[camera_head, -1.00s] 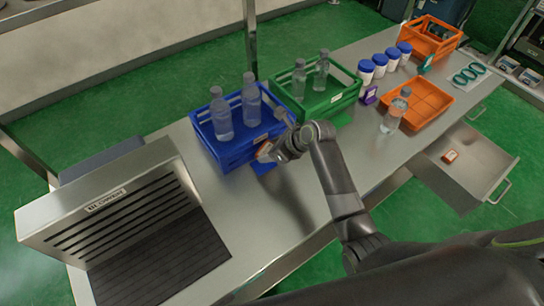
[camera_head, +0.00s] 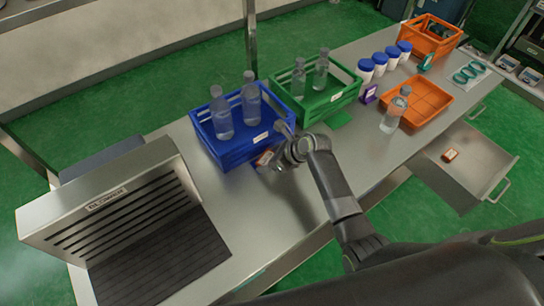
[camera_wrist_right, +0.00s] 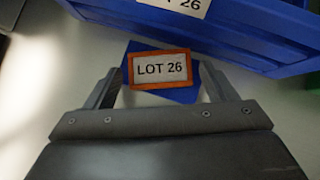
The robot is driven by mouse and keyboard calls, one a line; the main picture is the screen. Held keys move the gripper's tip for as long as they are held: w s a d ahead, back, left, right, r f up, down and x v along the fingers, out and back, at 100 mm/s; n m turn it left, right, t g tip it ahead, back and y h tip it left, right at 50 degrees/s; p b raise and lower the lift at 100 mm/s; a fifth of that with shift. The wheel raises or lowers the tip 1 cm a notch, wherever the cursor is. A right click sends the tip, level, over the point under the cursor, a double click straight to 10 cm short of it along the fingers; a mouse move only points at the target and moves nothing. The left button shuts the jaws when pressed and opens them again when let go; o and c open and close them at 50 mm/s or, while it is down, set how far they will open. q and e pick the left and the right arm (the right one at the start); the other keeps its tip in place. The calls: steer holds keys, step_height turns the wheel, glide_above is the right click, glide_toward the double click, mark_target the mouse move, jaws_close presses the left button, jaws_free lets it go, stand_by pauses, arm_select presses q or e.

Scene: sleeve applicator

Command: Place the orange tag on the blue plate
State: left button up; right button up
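The orange tag (camera_head: 264,158), marked LOT 26, is in front of the blue crate. In the right wrist view the tag (camera_wrist_right: 160,69) lies over the blue plate (camera_wrist_right: 183,96), whose edges show around it. I cannot tell whether it rests fully on the plate. My right gripper (camera_wrist_right: 161,72) is around the tag, with a finger on each side and a visible gap on the right, so it looks open. In the head view the right gripper (camera_head: 275,160) hides most of the plate. My left gripper is out of view.
The blue crate (camera_head: 235,150) with bottles stands just behind the tag. A green crate (camera_head: 325,105), green plate (camera_head: 340,119), loose bottle (camera_head: 394,112) and orange tray (camera_head: 430,97) are to the right. Another orange tag (camera_head: 450,155) lies in the open drawer (camera_head: 470,175). A metal machine (camera_head: 110,205) stands left.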

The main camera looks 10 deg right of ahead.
steer(key=shift+o, duration=0.3)
steer(key=shift+r, duration=0.2)
steer(key=v, duration=1.2)
steer(key=shift+f, duration=0.1)
